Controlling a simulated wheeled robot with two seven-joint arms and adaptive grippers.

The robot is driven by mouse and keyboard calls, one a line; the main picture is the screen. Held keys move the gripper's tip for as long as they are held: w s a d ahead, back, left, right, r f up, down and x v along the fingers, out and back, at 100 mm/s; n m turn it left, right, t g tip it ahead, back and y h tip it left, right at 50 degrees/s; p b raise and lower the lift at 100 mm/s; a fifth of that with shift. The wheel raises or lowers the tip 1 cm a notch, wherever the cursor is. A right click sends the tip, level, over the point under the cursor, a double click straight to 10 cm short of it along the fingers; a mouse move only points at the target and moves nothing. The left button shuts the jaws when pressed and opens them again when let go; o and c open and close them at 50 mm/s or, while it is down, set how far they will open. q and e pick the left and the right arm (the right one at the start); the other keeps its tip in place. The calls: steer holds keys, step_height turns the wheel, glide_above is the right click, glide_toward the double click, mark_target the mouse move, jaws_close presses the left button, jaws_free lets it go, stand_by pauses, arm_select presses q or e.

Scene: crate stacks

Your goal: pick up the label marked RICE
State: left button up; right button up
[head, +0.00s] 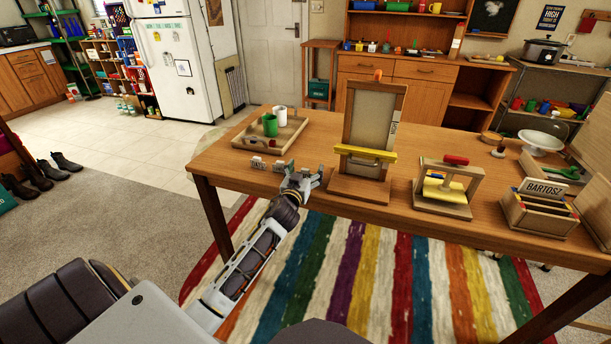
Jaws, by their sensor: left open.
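Two small white labels lie at the front left of the wooden table (400,205). The left label (258,162) has dark lettering too small to read surely. The right label (280,167) sits just left of my gripper, and its text cannot be read. I cannot tell which one, if either, says RICE. My left gripper (303,180) is open and empty at the table's front edge, close to the right label and apart from it. My right gripper is not in view.
A wooden tray (247,140) with a green cup (270,125) and a white cup (281,114) stands behind the labels. An upright wooden frame (357,188) with a yellow bar stands right of my gripper. A small press (443,207) and a BARTOSZ box (530,222) stand further right.

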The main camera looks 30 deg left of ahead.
arm_select(q)
steer(key=shift+c, duration=0.2)
steer(key=c, duration=0.8)
steer(key=shift+r, duration=0.1)
steer(key=shift+c, duration=0.2)
steer(key=shift+r+p, duration=0.35)
steer(key=shift+r, duration=0.4)
step_height(320, 180, up, 8)
steer(key=p, duration=0.2)
steer(key=shift+r+p, duration=0.2)
steer(key=shift+p, duration=0.15)
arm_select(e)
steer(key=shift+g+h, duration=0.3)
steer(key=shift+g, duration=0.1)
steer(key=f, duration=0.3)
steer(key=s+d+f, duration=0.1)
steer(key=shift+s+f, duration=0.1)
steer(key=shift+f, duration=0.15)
